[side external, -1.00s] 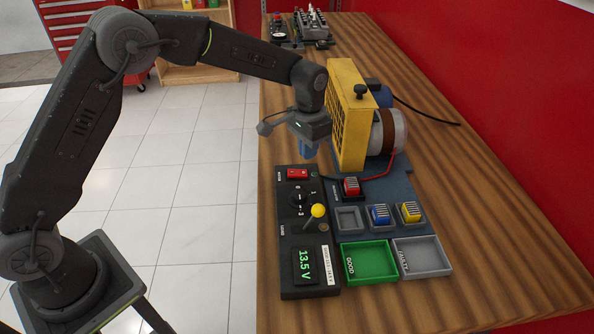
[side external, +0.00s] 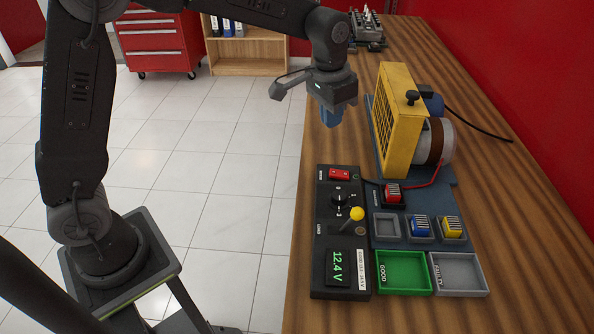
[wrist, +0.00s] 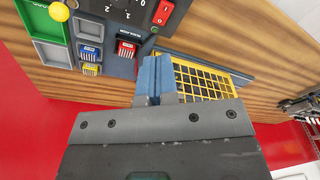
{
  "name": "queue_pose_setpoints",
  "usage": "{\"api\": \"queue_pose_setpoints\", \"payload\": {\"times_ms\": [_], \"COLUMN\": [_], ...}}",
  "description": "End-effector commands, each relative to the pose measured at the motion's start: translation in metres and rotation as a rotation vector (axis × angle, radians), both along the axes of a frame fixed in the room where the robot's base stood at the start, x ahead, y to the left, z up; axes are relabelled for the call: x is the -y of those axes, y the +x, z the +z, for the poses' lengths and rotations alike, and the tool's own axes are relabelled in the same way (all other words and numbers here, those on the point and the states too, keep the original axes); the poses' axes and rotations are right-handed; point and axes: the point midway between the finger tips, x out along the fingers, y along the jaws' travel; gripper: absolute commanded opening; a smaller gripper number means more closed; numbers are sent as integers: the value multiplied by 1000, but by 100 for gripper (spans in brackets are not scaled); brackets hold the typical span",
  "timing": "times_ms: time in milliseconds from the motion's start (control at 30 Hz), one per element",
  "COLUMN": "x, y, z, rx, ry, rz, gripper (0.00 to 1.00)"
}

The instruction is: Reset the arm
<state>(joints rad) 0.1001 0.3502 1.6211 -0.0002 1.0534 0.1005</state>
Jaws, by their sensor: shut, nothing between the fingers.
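My gripper (side external: 331,117) has blue fingers pressed together with nothing between them. It hangs in the air above the far end of the black control panel (side external: 325,270), left of the yellow radiator-like guard (side external: 402,125). In the wrist view the closed fingers (wrist: 157,78) show in front of the yellow grille and touch nothing that I can see. The panel has a red rocker switch (side external: 339,174), a rotary knob (side external: 340,201), a lever with a yellow ball (side external: 357,213) and a green display (side external: 338,267) reading 12.4 V.
Red, blue (side external: 420,227) and yellow (side external: 452,228) relays sit in sockets; one grey socket (side external: 387,226) is empty. The green GOOD tray (side external: 403,272) and grey FAULTY tray (side external: 458,274) are empty. A cylindrical machine (side external: 436,142) stands behind the guard. Bare wood lies to the right.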

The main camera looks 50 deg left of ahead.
Motion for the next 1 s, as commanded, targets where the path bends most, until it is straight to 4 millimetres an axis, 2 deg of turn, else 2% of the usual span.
{"api": "queue_pose_setpoints", "payload": {"times_ms": [33, 100, 300, 467, 600, 700, 800, 1000], "x": [-5, -12, -27, -36, -42, -44, -45, -46], "y": [-18, -40, -111, -168, -211, -232, -245, -251], "z": [17, 35, 67, 74, 68, 61, 55, 51], "rx": [29, 65, 165, 245, 308, 341, 363, 373], "ry": [-3, -8, -21, -31, -40, -45, -47, -49], "rz": [14, 34, 87, 128, 162, 178, 189, 196], "gripper": [0, 0, 0, 0, 0, 0, 0, 0]}}
